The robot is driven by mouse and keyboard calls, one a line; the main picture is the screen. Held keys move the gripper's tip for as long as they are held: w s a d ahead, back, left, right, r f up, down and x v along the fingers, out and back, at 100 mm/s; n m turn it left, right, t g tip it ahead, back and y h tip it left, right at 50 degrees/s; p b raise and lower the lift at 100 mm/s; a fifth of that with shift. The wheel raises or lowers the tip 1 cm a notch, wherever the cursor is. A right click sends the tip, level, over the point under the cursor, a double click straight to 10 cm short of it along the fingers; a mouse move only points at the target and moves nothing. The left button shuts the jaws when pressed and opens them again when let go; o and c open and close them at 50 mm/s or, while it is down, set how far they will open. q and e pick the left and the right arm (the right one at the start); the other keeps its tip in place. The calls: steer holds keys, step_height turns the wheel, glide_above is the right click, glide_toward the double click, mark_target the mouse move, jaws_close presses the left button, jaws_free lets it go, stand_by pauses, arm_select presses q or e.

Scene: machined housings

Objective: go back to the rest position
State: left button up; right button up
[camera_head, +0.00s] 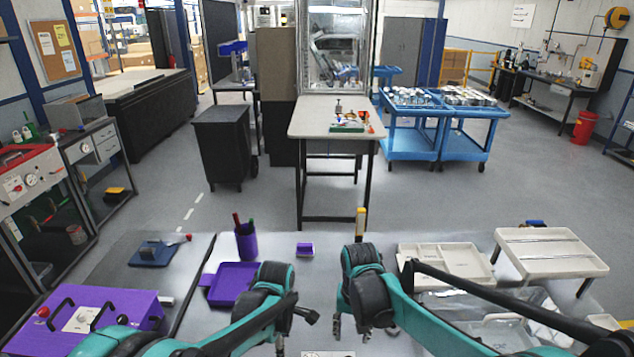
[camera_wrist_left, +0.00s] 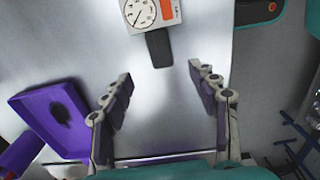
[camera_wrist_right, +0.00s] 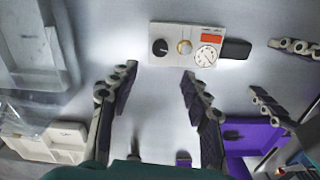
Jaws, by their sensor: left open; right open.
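My right gripper (camera_head: 351,328) is low in the middle of the head view, above the grey worktable. In the right wrist view it (camera_wrist_right: 159,70) is open, with nothing between its fingers. My left gripper (camera_wrist_left: 160,74) is open and empty in the left wrist view. In the head view it is mostly hidden behind its own arm at the bottom. A white device with a round dial, an orange patch and a black end lies on the table in front of both grippers; it shows in the right wrist view (camera_wrist_right: 184,45) and the left wrist view (camera_wrist_left: 150,12).
A purple tray (camera_head: 232,287) and a purple cup (camera_head: 246,243) stand left of the grippers. A purple box (camera_head: 130,308) with black handles is further left. Beige trays (camera_head: 452,262) and a raised beige stand (camera_head: 548,262) are on the right. A small purple block (camera_head: 305,250) lies between.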

arm_select(q)
steer(key=s+a+r+m+t+b, duration=0.2)
steer(key=s+a+m+t+b, duration=0.1)
steer(key=s+m, duration=0.4)
steer(key=s+a+r+m+t+b, duration=0.2)
steer(key=s+a+m+t+b, duration=0.2)
steer(key=m, duration=0.7)
steer(key=s+a, duration=0.2)
steer(key=s, duration=0.2)
steer(key=shift+s+b, duration=0.3)
steer(key=shift+b, duration=0.05)
arm_select(e)
steer(key=s+d+n+t, duration=0.1)
steer(key=s+d+t, duration=0.2)
steer(key=s, duration=0.4)
steer(key=s+d+f+t, duration=0.1)
steer(key=s+d+t, duration=0.3)
steer(key=s+d, duration=0.2)
steer(key=s, duration=0.2)
steer(key=shift+s+n, duration=0.3)
steer(key=shift+n, duration=0.1)
arm_select(q)
steer(key=shift+a, duration=0.1)
arm_select(e)
steer(key=shift+d, duration=0.1)
